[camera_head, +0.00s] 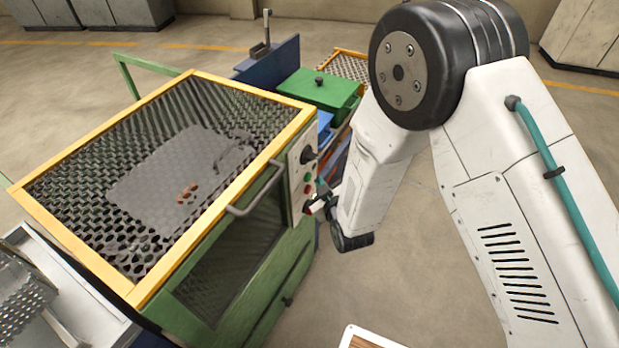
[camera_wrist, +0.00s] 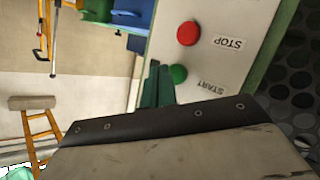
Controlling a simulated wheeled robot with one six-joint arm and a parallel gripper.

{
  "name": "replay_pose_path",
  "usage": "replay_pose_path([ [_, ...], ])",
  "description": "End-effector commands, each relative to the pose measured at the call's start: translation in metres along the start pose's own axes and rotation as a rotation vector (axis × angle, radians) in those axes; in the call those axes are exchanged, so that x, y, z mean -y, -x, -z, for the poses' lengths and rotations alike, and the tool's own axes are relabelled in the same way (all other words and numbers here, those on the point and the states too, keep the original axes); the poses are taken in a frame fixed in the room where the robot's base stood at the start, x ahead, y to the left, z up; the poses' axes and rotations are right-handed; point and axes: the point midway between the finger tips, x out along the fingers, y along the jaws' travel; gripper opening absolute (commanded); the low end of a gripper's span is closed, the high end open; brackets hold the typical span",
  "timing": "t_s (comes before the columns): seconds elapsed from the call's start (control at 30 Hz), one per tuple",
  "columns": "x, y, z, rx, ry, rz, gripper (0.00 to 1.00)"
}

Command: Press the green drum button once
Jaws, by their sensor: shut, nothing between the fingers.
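The green button (camera_wrist: 178,73), a round cap marked START, sits on the pale control panel (camera_wrist: 218,60) in the wrist view, where the lettering is upside down. The red STOP button (camera_wrist: 187,33) is beside it. In the head view my gripper (camera_head: 320,204) is at the panel's lower right edge, partly hidden by my arm. The buttons are small there.
The panel is on the front of a green machine with a yellow-framed mesh top (camera_head: 130,185) and a front handle (camera_head: 255,195). A black knob (camera_head: 308,154) sits high on the panel. A green bin (camera_head: 320,88) stands behind. Floor to the right is open.

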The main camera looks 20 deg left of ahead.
Motion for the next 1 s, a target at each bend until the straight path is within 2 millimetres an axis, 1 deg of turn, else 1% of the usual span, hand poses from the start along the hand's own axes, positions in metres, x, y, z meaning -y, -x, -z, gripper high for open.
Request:
replay_pose_path([
  [0.37,0.0001,-0.0001,0.0001,0.000,0.000,0.000,0.00],
  [0.67,0.0037,-0.0056,0.0042,0.000,0.000,-0.001,0.00],
  [1.0,0.0042,-0.0059,0.0045,0.000,0.000,0.000,0.00],
])
